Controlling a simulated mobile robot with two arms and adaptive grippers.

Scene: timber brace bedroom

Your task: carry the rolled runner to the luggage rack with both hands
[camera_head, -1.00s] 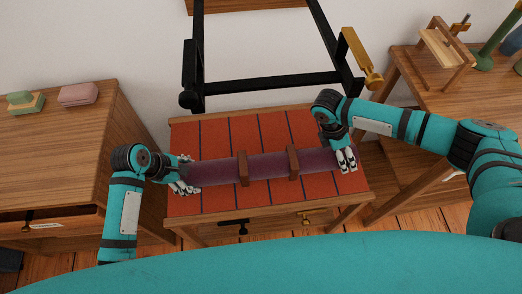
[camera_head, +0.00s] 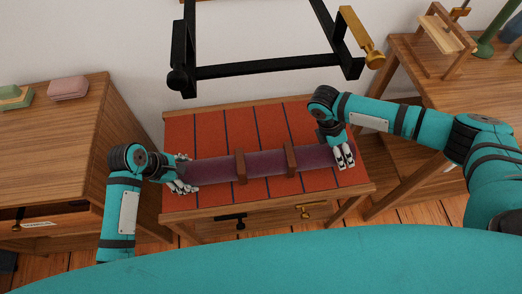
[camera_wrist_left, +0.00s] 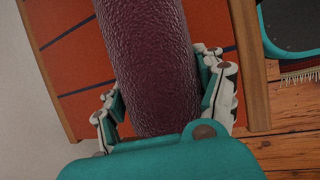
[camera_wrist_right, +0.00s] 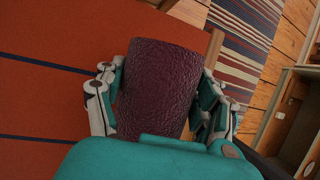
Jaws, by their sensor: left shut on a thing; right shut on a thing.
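The rolled runner (camera_head: 266,163) is a long purple roll with two brown bands, level above the orange, dark-striped top of the luggage rack (camera_head: 210,127). Whether it touches the top I cannot tell. My left gripper (camera_head: 184,183) is shut on its left end. My right gripper (camera_head: 343,156) is shut on its right end. In the left wrist view the roll (camera_wrist_left: 150,60) lies between the fingers of my left gripper (camera_wrist_left: 168,100). In the right wrist view the roll's end (camera_wrist_right: 158,85) sits between the fingers of my right gripper (camera_wrist_right: 160,100).
A black frame (camera_head: 265,65) with a gold fitting (camera_head: 362,38) stands over the rack's back edge. A wooden cabinet (camera_head: 60,130) with a partly open drawer is at left. A wooden table (camera_head: 425,65) is at right. A striped rug (camera_wrist_right: 240,45) lies on the floor.

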